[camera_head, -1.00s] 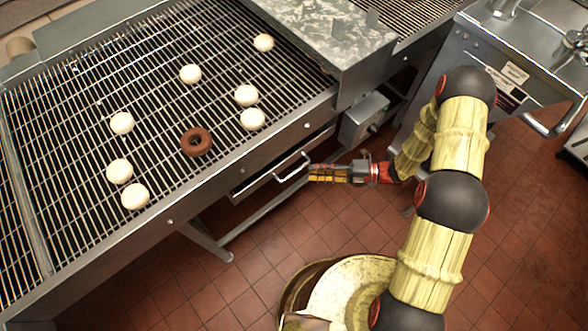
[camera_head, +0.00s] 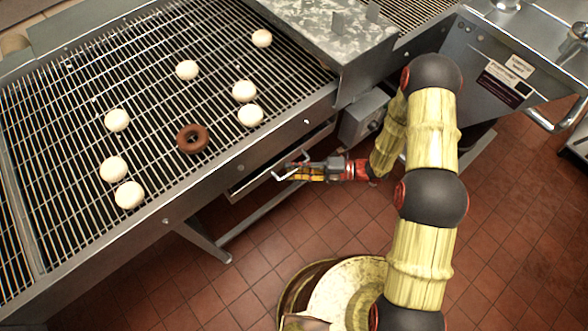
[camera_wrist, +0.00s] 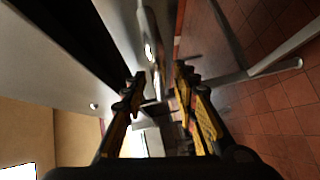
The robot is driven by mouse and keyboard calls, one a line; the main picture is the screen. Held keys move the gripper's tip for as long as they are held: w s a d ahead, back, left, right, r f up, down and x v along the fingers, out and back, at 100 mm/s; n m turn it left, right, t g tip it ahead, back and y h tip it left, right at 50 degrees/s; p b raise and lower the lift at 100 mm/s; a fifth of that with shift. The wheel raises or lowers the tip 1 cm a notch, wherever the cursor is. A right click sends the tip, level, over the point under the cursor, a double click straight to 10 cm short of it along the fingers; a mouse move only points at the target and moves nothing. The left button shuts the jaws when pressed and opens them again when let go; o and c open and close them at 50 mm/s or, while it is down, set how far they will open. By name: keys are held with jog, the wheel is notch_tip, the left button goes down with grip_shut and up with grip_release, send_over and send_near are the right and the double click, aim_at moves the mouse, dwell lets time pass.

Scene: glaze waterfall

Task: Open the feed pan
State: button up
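The feed pan (camera_head: 262,184) is a shallow metal drawer under the front rail of the grated conveyor. Its bent bar handle (camera_head: 282,178) sticks out from the front. In the head view my gripper (camera_head: 290,171) is at this handle, reaching from the right. In the wrist view my gripper (camera_wrist: 160,82) has its two yellow-and-black fingers apart, with the bright metal handle (camera_wrist: 152,48) ahead of and between the fingertips. I cannot tell whether either finger touches it. A dark strip runs beside the pan front in the wrist view; how far the pan is out is unclear.
Several pale dough pieces (camera_head: 187,70) and one brown ring (camera_head: 192,139) lie on the conveyor grate (camera_head: 60,150). A grey box (camera_head: 364,118) is fixed right of the pan. A round bin (camera_head: 345,282) stands on the red tile floor below. Floor before the pan is clear.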

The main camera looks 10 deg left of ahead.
jog(key=shift+c, duration=0.9)
grip_shut()
